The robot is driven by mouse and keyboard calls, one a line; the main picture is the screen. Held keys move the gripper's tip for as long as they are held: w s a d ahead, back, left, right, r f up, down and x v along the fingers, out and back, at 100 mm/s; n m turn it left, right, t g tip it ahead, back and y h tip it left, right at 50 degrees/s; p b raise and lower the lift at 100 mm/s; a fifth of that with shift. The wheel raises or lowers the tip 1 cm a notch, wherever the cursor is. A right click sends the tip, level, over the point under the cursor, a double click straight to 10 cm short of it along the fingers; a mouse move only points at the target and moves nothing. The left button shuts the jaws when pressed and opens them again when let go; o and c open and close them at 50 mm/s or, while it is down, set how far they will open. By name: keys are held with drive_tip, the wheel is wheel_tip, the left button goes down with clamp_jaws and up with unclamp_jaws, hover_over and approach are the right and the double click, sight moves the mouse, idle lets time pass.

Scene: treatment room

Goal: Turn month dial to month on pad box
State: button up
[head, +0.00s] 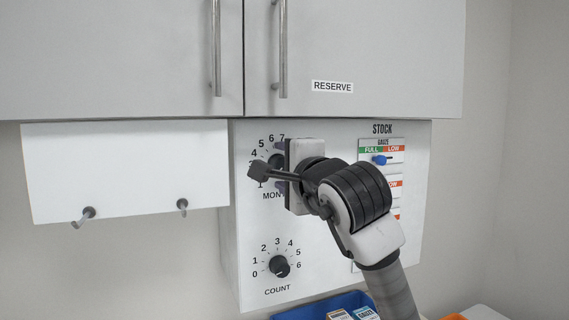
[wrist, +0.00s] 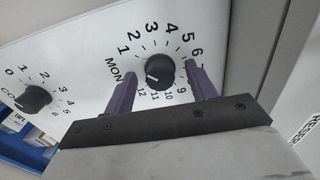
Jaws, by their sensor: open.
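The month dial (wrist: 160,70) is a round black knob on the white panel (head: 335,240), ringed by numbers. In the wrist view its white mark points to the lower left, roughly toward 12; the exact setting is hard to tell. My gripper (wrist: 150,67) is open, its two purple fingers on either side of the dial, with gaps visible between them and the knob. In the head view my gripper (head: 279,167) covers much of the month dial. Boxes (head: 366,313) show at the bottom edge in a blue bin; one label reads like gauze, and no month is readable.
The count dial (head: 279,266) sits below the month dial. Stock sliders, one with a blue knob (head: 379,160), are to the right. The cabinet marked RESERVE (head: 400,50) overhangs above. A white board with hooks (head: 125,170) is at left. The blue bin (head: 290,315) stands below.

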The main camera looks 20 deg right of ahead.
drive_tip(key=shift+c, duration=0.5)
drive_tip(key=c, duration=0.9)
drive_tip(key=shift+f+m+b, duration=0.15)
drive_tip(key=shift+m+b, duration=0.25)
drive_tip(key=shift+b, duration=0.05)
drive_tip(key=m+b, duration=0.7)
drive_tip(key=m, duration=0.2)
drive_tip(key=shift+b, duration=0.3)
drive_tip(key=o, duration=1)
